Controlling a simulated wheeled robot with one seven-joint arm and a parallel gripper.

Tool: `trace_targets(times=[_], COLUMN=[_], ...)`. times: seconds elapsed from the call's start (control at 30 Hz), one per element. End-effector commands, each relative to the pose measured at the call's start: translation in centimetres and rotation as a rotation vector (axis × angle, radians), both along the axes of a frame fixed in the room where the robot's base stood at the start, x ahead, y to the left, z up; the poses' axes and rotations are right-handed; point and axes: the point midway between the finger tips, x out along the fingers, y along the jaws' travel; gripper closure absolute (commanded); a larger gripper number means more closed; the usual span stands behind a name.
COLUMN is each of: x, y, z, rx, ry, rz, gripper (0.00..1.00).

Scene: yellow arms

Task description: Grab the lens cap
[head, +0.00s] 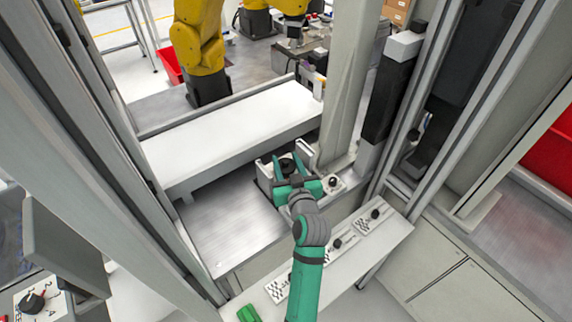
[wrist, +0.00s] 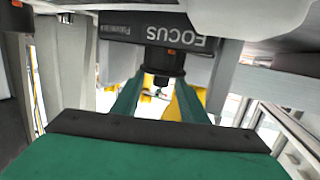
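I cannot see clear contact. In the head view my gripper (head: 288,174) is at a dark round object (head: 287,164) in a light fixture; the fingers partly hide it.
A white raised slab (head: 230,130) lies left of the fixture, with a bare metal surface (head: 230,215) in front. A grey post (head: 345,80) stands close behind right. A shelf with black knobs (head: 375,225) lies nearer me. Yellow robot arms (head: 198,45) stand at the back.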

Motion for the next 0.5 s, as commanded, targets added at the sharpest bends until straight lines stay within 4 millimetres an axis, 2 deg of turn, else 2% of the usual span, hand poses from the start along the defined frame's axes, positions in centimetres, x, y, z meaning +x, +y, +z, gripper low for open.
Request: trace_targets(times=[0.1, 0.33, 0.37, 0.5], x=[0.77, 0.85, 0.85, 0.84], y=[0.24, 0.07, 0.03, -0.02], z=[-0.11, -0.12, -0.12, -0.13], rx=[0.000, 0.001, 0.001, 0.000], ry=[0.000, -0.001, -0.001, 0.000], rz=[0.000, -0.003, -0.003, -0.004], gripper=[0.60, 0.60, 0.65, 0.99])
